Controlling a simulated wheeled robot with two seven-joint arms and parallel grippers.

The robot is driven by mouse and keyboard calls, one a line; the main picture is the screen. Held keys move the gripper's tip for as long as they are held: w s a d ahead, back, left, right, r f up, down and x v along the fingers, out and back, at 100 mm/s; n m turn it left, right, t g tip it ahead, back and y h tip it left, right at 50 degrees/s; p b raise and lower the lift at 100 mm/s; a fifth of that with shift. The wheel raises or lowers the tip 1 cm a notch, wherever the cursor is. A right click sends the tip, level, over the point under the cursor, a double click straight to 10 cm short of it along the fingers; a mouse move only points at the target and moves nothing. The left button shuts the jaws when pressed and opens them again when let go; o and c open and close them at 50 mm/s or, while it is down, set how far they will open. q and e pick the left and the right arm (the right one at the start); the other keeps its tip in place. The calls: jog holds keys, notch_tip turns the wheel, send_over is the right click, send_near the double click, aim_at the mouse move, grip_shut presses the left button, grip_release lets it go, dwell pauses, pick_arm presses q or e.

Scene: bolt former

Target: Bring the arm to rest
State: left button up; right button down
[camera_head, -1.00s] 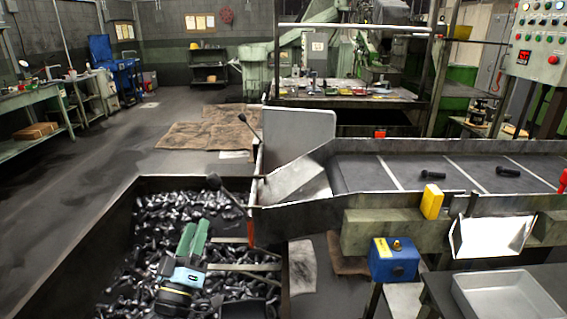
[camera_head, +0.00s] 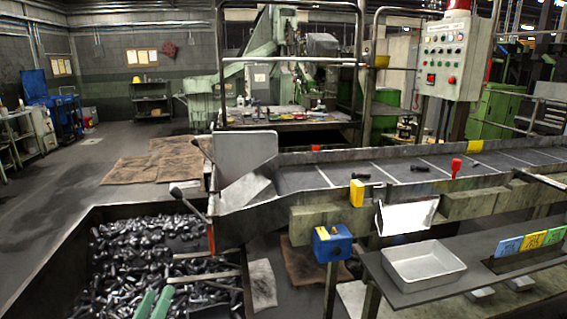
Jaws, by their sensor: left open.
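My left gripper (camera_head: 155,303) shows at the bottom edge of the head view, over the bin of bolts (camera_head: 80,228). Only its two green fingers are in the frame; they stand apart with nothing visible between them. The rest of the left arm is cut off by the frame's lower edge. My right gripper is not in view.
A conveyor (camera_head: 300,178) carries a few dark bolts, one of them here (camera_head: 361,176). A grey tray (camera_head: 422,262) sits on the side table (camera_head: 400,295). Open floor lies at left (camera_head: 60,190).

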pick_arm(q)
jog(key=s+d+f+m+g, duration=0.5)
jog(key=s+f+g, duration=0.4)
jog(key=s+f, duration=0.2)
jog(key=s+a+f+m+g+y, duration=0.1)
jog(key=s+g, duration=0.3)
jog(key=s, duration=0.4)
jog(key=s+a+f+m+g+y, duration=0.15)
jog(key=s+g, duration=0.25)
jog(key=s, duration=0.4)
jog(key=s+f+g, duration=0.2)
jog(key=s+f, duration=0.1)
jog(key=f, duration=2.4)
jog(key=s+a+f, duration=0.3)
jog(key=s+f, duration=1)
jog(key=s, duration=0.2)
jog(key=shift+s+a+g, duration=0.2)
jog(key=shift+s+g, duration=0.05)
jog(key=shift+g, duration=0.15)
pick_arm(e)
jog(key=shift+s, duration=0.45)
pick_arm(q)
jog(key=shift+m, duration=0.25)
